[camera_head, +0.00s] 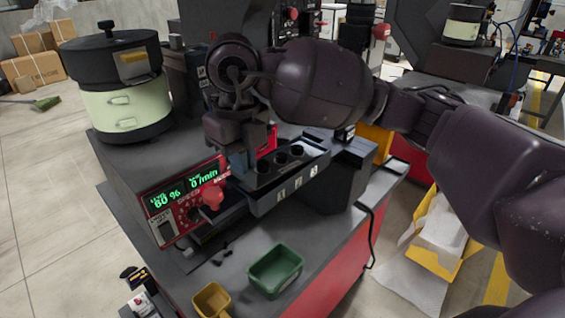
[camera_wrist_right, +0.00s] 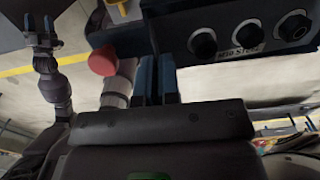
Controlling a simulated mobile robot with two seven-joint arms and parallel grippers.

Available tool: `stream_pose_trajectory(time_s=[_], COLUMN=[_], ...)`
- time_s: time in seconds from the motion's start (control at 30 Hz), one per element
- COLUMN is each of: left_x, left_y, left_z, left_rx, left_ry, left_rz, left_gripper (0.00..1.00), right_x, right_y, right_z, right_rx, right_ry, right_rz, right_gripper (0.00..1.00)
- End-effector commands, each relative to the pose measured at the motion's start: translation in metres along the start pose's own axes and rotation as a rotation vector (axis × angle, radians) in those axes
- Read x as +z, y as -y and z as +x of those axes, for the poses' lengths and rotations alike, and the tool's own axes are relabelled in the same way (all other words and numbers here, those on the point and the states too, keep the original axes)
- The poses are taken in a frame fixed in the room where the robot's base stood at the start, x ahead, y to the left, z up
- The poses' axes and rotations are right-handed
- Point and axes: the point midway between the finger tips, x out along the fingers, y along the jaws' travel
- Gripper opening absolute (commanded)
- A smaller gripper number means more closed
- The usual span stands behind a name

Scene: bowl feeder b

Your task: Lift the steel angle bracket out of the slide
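My right gripper (camera_head: 240,163) points down at the left end of a dark tray-like rail (camera_head: 300,183), just behind the red knob. In the right wrist view its two blue fingers (camera_wrist_right: 156,78) stand close together, with only a narrow gap. I cannot tell if anything is between them. I cannot make out the steel angle bracket in either view; the slide's end near the fingers is largely hidden by my gripper. My left gripper (camera_wrist_right: 40,32) appears at the upper left of the right wrist view, fingers apart and empty, away from the work.
A red mushroom knob (camera_head: 211,195) on the control panel (camera_head: 178,203) is close to the right fingers. A green bin (camera_head: 275,271) and a yellow bin (camera_head: 211,300) stand at the front. Small dark parts (camera_head: 222,256) lie on the bench. A bowl feeder (camera_head: 122,100) is at left.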

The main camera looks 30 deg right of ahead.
Motion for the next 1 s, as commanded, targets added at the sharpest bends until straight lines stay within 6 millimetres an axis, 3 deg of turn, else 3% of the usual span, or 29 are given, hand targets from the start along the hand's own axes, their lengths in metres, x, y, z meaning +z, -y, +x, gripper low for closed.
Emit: stream_pose_trajectory(time_s=[1.0], left_x=[-0.013], left_y=[0.002], left_z=[-0.007], left_rx=[-0.002], left_ry=[-0.008], left_rz=[-0.001], left_gripper=[0.6], right_x=[0.0], right_y=[0.0], right_z=[-0.025], right_rx=[-0.001], right_ry=[0.004], right_rz=[0.0], right_gripper=[0.0])
